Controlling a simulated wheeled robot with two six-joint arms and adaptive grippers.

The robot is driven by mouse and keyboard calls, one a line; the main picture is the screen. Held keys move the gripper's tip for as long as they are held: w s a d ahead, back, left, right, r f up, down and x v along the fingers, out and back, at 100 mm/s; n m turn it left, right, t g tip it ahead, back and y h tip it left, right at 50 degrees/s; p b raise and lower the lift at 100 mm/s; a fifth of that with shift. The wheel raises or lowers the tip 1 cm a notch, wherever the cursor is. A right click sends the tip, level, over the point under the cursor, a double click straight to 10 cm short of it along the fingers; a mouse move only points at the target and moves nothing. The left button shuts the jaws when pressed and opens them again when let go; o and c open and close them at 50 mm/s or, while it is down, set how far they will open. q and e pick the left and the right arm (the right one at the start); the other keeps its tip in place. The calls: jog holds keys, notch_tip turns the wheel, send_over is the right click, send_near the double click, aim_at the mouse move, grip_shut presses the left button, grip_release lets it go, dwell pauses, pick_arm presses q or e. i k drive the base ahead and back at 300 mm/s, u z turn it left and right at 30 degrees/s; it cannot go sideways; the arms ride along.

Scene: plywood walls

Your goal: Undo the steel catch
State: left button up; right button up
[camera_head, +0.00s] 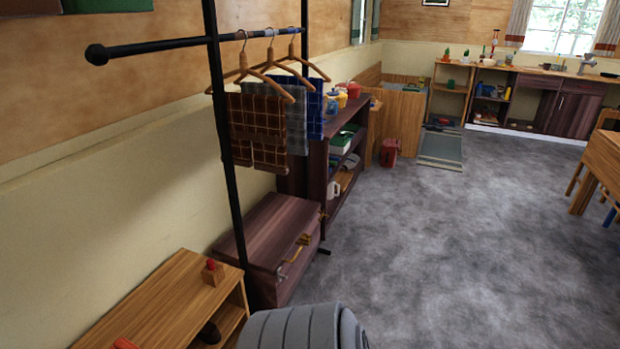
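No steel catch can be made out for certain at this size. A dark reddish-brown wooden chest (262,232) stands on the floor by the left wall, under the clothes rail. Its lid looks shut. A brass-coloured handle or fitting (297,252) shows on its front face, which is turned to the right. Whether any small catch there is fastened cannot be told. Neither of my grippers is in view.
A black clothes rail (222,130) with hung cloths stands at the chest. A low wooden bench (160,300) is nearer, at lower left. A dark shelf unit (324,190) stands behind the chest. The grey floor (450,255) to the right is clear.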

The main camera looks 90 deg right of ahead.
aim_at(282, 276)
jog(key=z, duration=2.65)
